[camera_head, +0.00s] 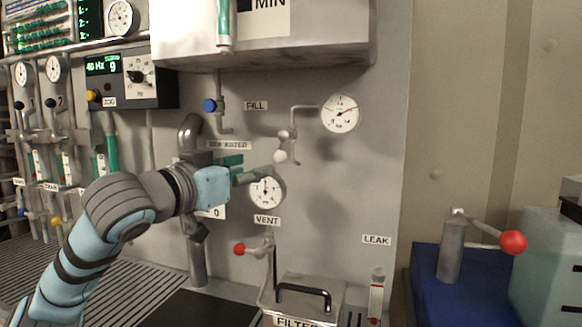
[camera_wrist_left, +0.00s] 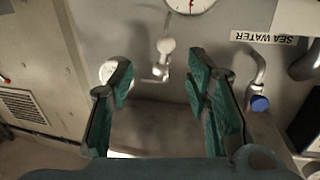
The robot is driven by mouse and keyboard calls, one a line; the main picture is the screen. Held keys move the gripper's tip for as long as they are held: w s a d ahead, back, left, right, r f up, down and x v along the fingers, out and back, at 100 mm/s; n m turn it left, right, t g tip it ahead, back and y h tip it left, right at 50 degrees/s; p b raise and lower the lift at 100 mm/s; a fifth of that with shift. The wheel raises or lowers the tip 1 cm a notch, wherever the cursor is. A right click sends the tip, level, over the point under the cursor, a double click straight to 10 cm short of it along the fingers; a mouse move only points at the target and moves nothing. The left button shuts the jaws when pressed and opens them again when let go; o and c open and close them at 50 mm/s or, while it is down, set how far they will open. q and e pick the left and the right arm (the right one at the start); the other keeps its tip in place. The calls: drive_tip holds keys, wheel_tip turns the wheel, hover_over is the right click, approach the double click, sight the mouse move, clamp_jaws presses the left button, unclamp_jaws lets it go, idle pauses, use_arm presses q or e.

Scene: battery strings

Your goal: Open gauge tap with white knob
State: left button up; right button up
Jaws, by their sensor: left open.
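The white knob (camera_head: 280,156) sits on the gauge tap (camera_head: 287,138), on a pipe leading to a round gauge (camera_head: 341,113) under the white box. My left gripper (camera_head: 259,166) is open and empty, pointing right, just left of the knob in the head view. In the left wrist view, the white knob (camera_wrist_left: 166,46) shows in the gap between the two green fingers (camera_wrist_left: 160,68). Contact with the knob cannot be made out. The gauge (camera_wrist_left: 108,71) is partly hidden behind one finger there. My right gripper is not in view.
The white box (camera_head: 270,45) overhangs the tap. A blue-knobbed fill valve (camera_head: 210,105) is up left. A lower gauge (camera_head: 266,190) sits close behind my fingers. A red-knobbed vent tap (camera_head: 240,249) and a filter lid with handle (camera_head: 304,292) are below.

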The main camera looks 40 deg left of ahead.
sight(276, 158)
use_arm(q)
drive_tip(key=w+a+p, duration=0.1)
drive_tip(key=w+p, duration=0.2)
drive_tip(key=w, duration=0.1)
drive_tip(key=w+p, duration=0.4)
drive_tip(key=w+a+p, duration=0.1)
drive_tip(key=w+p, duration=0.3)
drive_tip(key=shift+a+r, duration=0.3)
drive_tip(key=shift+w, duration=0.3)
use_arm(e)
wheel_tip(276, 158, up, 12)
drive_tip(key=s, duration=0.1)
use_arm(q)
drive_tip(key=shift+f, duration=0.1)
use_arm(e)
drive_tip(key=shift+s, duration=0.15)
use_arm(q)
clamp_jaws()
